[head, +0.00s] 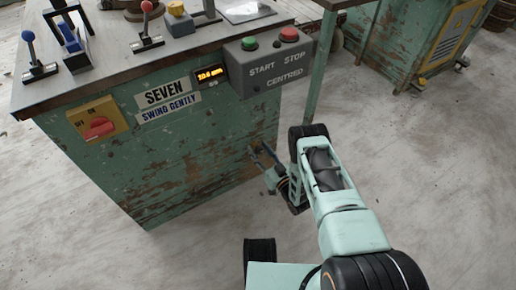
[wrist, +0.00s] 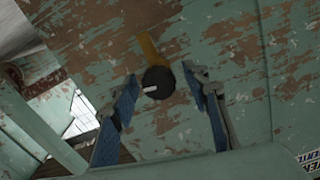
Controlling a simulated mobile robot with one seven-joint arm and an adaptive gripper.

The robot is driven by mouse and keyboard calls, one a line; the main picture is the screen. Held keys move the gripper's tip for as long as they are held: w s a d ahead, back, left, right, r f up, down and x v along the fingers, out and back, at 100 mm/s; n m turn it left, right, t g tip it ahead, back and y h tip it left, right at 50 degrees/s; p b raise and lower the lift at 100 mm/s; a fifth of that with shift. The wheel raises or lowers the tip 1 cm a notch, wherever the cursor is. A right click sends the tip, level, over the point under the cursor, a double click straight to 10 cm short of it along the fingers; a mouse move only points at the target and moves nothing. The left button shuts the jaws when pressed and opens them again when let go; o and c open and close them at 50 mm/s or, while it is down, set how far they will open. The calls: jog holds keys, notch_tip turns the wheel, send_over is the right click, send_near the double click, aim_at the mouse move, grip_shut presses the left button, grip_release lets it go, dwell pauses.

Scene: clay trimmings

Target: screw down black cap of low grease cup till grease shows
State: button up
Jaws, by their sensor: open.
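The black cap (wrist: 158,83) is round, with a white mark on its lower left edge. It sits at the end of a brass-coloured part (wrist: 148,46) against the worn green panel. My gripper (wrist: 159,76) is open, with one blue-padded finger on each side of the cap in the wrist view. Gaps show between the cap and both fingers, and I cannot tell the depth between them. In the head view my gripper (head: 264,158) is low by the right end of the green bench, and the cap cannot be made out there. No grease is visible.
The green bench (head: 190,150) stands close beside my arm. A grey START/STOP box (head: 268,75) overhangs above, near a lit display (head: 209,73) and a red switch (head: 99,128). A green post (head: 321,70) rises behind. The concrete floor (head: 440,170) is clear to the right.

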grip_shut()
jog(key=shift+d+m, duration=0.1)
jog(key=shift+m, duration=0.2)
jog(key=m, duration=0.4)
jog(key=shift+w+m, duration=0.1)
jog(key=shift+m, duration=0.2)
jog(key=m, duration=0.4)
jog(key=shift+d+m, duration=0.1)
jog(key=shift+m, duration=0.2)
jog(key=m, duration=0.4)
jog(key=shift+f+m, duration=0.15)
jog(key=shift+m, duration=2.35)
